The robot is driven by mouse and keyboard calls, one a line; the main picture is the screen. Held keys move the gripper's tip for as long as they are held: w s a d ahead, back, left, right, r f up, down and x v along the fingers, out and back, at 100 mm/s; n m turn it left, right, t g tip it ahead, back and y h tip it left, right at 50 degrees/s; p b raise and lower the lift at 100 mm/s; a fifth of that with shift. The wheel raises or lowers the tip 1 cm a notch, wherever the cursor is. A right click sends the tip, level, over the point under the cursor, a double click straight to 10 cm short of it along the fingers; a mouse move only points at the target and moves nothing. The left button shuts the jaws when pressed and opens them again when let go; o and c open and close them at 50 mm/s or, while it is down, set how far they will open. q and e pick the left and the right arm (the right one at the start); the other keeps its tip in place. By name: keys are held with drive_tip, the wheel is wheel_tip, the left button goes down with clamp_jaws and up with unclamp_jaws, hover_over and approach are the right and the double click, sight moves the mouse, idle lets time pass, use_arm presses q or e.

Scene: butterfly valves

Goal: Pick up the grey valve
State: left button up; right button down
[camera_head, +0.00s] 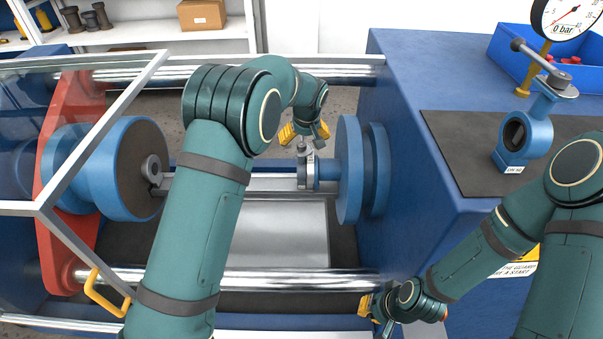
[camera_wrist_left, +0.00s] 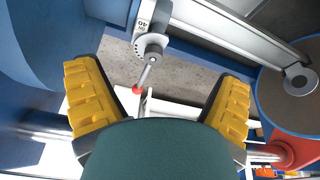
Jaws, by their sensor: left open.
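The grey valve (camera_head: 305,173) is a small upright body at the left face of the right blue clamp disc (camera_head: 349,170) of the bench. My left gripper (camera_head: 304,131) is just above it, with its yellow-padded fingers apart and empty. In the left wrist view the valve (camera_wrist_left: 151,44) carries a white label and a thin metal lever with a red tip (camera_wrist_left: 137,89). The lever shows between the two open fingers (camera_wrist_left: 158,85), without visible contact. My right gripper (camera_head: 377,309) is low at the bench's front; its fingers are partly hidden and its opening is unclear.
A blue valve (camera_head: 525,134) stands on a dark mat (camera_head: 455,150) at the right. Behind it are a blue bin (camera_head: 509,58) and a pressure gauge (camera_head: 566,16). The left clamp disc (camera_head: 138,170), steel rods (camera_head: 270,281) and guard frame (camera_head: 90,255) flank the work space.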

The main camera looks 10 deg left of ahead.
sight(304, 144)
use_arm(q)
drive_tip(key=shift+n+y, duration=0.3)
drive_tip(key=w+f, duration=0.2)
drive_tip(key=w+a+f+b, duration=0.1)
drive_tip(key=w+f, duration=0.1)
drive_tip(key=shift+w+f, duration=0.1)
drive_tip(key=shift+w, duration=0.2)
drive_tip(key=shift+w+d+b+x, duration=0.1)
drive_tip(key=shift+b+x, duration=0.15)
drive_tip(key=shift+x, duration=0.6)
drive_tip(key=shift+w+d+b+x, duration=0.15)
drive_tip(key=shift+b+x, duration=0.15)
drive_tip(key=shift+x, duration=0.55)
drive_tip(key=shift+w+d+b+x, duration=0.1)
drive_tip(key=shift+b+x, duration=0.15)
drive_tip(key=shift+x, duration=0.6)
drive_tip(key=c, duration=1.6)
